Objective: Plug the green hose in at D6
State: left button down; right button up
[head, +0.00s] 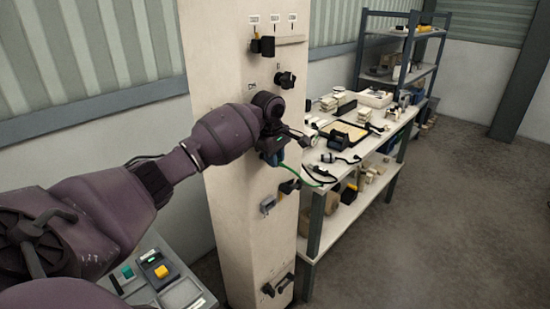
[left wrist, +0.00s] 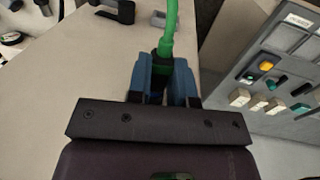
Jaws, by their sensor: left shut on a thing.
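My left gripper (head: 271,156) is in front of the cream column, at about its mid-height. In the left wrist view its blue fingers (left wrist: 163,75) are shut on the dark end of the green hose (left wrist: 170,28). The hose runs up and out of that picture. In the head view the green hose (head: 312,178) hangs from the gripper to the right, past the column's edge. The cream column (head: 226,60) carries several dark fittings; the marks beside them are too small to read surely, and I cannot tell which is D6. My right gripper is not in view.
A black fitting (head: 286,80) is above my gripper, and a grey socket (head: 268,205) is below it. A bench (head: 318,150) with tools stands close on the right. A control panel (head: 165,285) stands low at the left. Open floor (head: 450,200) lies at the right.

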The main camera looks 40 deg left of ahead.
pick_arm(q)
jog(key=c, duration=0.9)
grip_release()
jog(key=shift+c, duration=0.2)
jog(key=r, duration=0.6)
jog(key=shift+s+a+b, duration=0.1)
jog(key=shift+s+b, duration=0.25)
jog(key=shift+s, duration=0.05)
jog(key=shift+s+r, duration=0.15)
jog(key=shift+r, duration=0.6)
